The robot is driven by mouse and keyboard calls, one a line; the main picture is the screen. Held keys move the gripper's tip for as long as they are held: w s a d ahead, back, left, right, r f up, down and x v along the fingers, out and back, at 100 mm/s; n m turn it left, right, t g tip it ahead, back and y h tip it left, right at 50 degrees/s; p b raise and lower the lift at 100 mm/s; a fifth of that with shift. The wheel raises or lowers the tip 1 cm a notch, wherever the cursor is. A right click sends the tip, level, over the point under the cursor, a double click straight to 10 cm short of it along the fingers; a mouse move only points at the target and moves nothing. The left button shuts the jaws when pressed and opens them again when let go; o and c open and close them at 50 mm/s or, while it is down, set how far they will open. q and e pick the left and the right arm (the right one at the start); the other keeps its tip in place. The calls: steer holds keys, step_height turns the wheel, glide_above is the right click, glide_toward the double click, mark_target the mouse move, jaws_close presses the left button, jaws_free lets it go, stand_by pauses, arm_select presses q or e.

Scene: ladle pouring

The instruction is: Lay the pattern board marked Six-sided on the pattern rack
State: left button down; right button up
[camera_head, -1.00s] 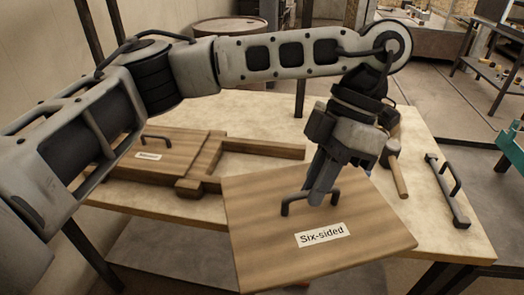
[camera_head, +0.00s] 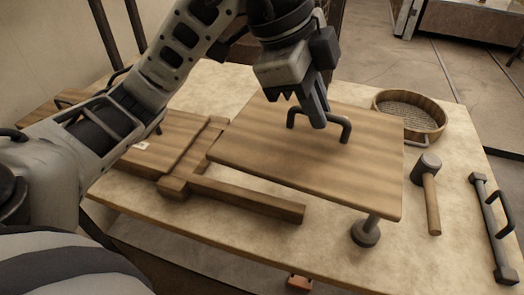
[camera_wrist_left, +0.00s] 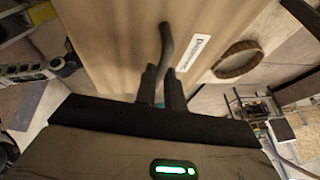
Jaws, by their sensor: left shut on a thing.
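My left gripper (camera_head: 316,118) is shut on the dark handle (camera_head: 335,130) of a wooden board (camera_head: 290,155). The board is held above the table, slightly tilted, and its label is hidden in the head view. The wrist view shows the same board (camera_wrist_left: 110,40) with a white label (camera_wrist_left: 193,52) beside the handle, too small to read. In the earlier head view this board's label reads Six-sided. Another wooden board (camera_head: 180,135) with a small label lies at the left of the table. I cannot identify the pattern rack with certainty. My right gripper is not in view.
A wooden bar frame (camera_head: 245,198) lies left of centre, partly below the board. A round sieve (camera_head: 424,122), a mallet (camera_head: 431,200) and a dark bar with a handle (camera_head: 492,225) lie at the right. A round-footed tool (camera_head: 365,234) stands under the board's front corner.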

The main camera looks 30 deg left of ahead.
mark_target(271, 106)
arm_select(q)
steer(key=shift+w+a+f+n, duration=0.1)
steer(key=shift+w+a+n, duration=0.1)
steer(key=shift+a+n, duration=0.15)
steer(key=a+b, duration=0.1)
steer(key=a+f+b, duration=0.1)
steer(key=shift+w+a+f+b, duration=0.2)
steer(key=shift+w+a+b, duration=0.1)
steer(key=shift+b, duration=0.1)
steer(key=a, duration=0.1)
steer(key=w+a+f, duration=0.1)
steer(key=a, duration=0.1)
steer(key=a+f, duration=0.1)
steer(key=a, duration=0.1)
steer(key=shift+w+a+f, duration=0.1)
steer(key=shift+w+a, duration=0.05)
steer(key=shift+a, duration=0.05)
steer(key=w+a+f+b, duration=0.1)
steer(key=a+f+b, duration=0.1)
steer(key=a+f, duration=0.3)
step_height(271, 106, down, 4)
steer(key=shift+w+r, duration=0.1)
steer(key=shift+w, duration=0.15)
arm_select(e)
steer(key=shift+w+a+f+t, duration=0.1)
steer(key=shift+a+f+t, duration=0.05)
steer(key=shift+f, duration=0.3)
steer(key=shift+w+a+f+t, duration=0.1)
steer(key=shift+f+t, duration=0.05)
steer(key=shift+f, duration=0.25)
